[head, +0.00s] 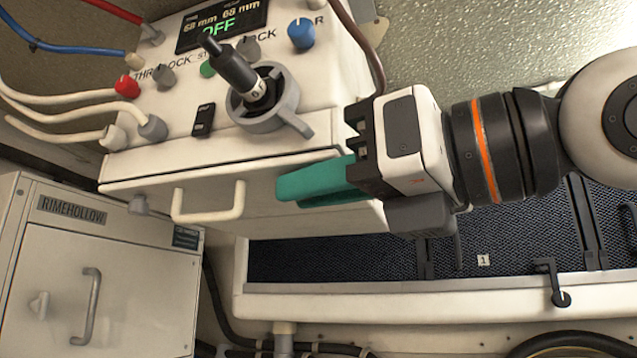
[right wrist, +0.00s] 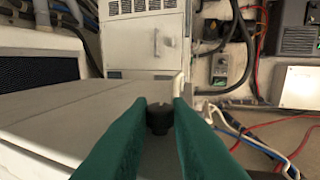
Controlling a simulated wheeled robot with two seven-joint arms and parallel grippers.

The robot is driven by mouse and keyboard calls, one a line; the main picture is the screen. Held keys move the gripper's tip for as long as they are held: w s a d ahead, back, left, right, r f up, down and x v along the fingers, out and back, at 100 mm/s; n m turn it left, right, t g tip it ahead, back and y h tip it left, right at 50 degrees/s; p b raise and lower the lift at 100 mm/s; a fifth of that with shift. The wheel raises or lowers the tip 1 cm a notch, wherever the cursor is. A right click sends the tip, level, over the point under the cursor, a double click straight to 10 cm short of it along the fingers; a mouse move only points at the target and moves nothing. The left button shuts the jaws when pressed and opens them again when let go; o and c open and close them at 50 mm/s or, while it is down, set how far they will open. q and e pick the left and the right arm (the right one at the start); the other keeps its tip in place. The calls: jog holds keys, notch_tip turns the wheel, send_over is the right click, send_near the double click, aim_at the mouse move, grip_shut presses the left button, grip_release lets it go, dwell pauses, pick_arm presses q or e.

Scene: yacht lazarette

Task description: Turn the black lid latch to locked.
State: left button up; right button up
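A black latch (head: 560,297) with a small handle sits on the front rim of the bench with dark blue panels, at the lower right of the head view. My right gripper (head: 282,190) has teal fingers and points left, in front of the white console's drawer face, well left of the latch. In the right wrist view its fingertips (right wrist: 160,108) stand apart, with a dark round knob (right wrist: 158,118) showing between or beyond them; I cannot tell whether they touch it. The latch is not recognisable in the right wrist view. My left gripper is not visible.
The white console (head: 150,165) carries a dark lever (head: 232,68), coloured knobs and a drawer handle (head: 208,202). A white cabinet (head: 100,275) stands at the lower left. Hoses run along the left. The blue bench panel (head: 340,258) looks bare.

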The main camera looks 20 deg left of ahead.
jog(key=shift+w+r+n+g+p, duration=0.15)
jog(key=shift+n+g+p, duration=0.15)
jog(key=shift+g+p, duration=0.35)
grip_shut()
jog(key=n+g+p, duration=0.1)
jog(key=g+p, duration=0.1)
jog(key=n+g+p, duration=0.2)
jog(key=g, duration=0.1)
jog(key=n+g+p, duration=0.1)
jog(key=g+p, duration=0.1)
jog(key=shift+w+r+n+p, duration=0.1)
jog(key=shift+w+n+p, duration=0.2)
jog(key=shift+n+p, duration=0.1)
jog(key=shift+w+f+n+g+p, duration=0.1)
jog(key=shift+f+n+g+p, duration=0.1)
jog(key=shift+n+g+p, duration=1.15)
jog(key=shift+m+g+b, duration=0.25)
jog(key=shift+g+b, duration=0.05)
jog(key=shift+b, duration=0.1)
jog(key=o, duration=0.8)
grip_release()
jog(key=b+v, duration=0.2)
jog(key=v, duration=1)
jog(key=shift+b, duration=0.3)
